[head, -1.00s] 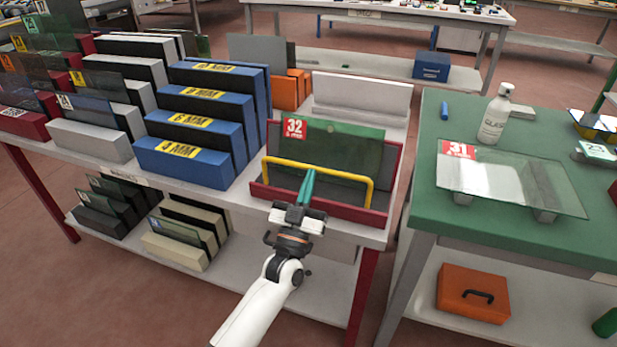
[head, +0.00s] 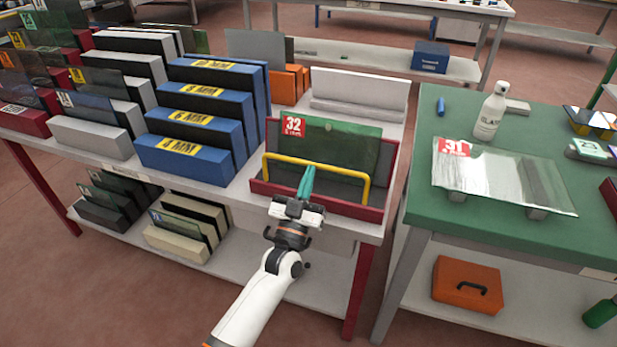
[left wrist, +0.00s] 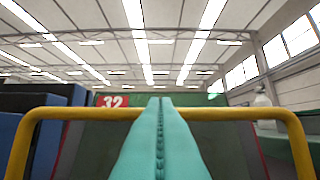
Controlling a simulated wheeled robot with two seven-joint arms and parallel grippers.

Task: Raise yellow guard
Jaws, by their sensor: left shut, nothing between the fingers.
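The yellow guard (head: 318,165) is a bent bar across the front of a red-framed rack (head: 262,196) in the head view. Its top bar lies level, with a leg down at each end. A dark green glass sheet (head: 345,137) with a red "32" tag stands behind it. My left gripper (head: 307,172), with teal fingers, is shut and empty at the middle of the guard. In the left wrist view the guard (left wrist: 75,113) spans the picture and the fingers (left wrist: 160,105) overlap its top bar; I cannot tell whether they touch it. My right gripper is not in view.
Blue blocks (head: 182,159) with yellow labels stand left of the rack. A green-topped table (head: 440,225) at the right holds a glass sheet tagged 31 (head: 500,180) and a white bottle (head: 488,113). A gap of floor separates the two tables.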

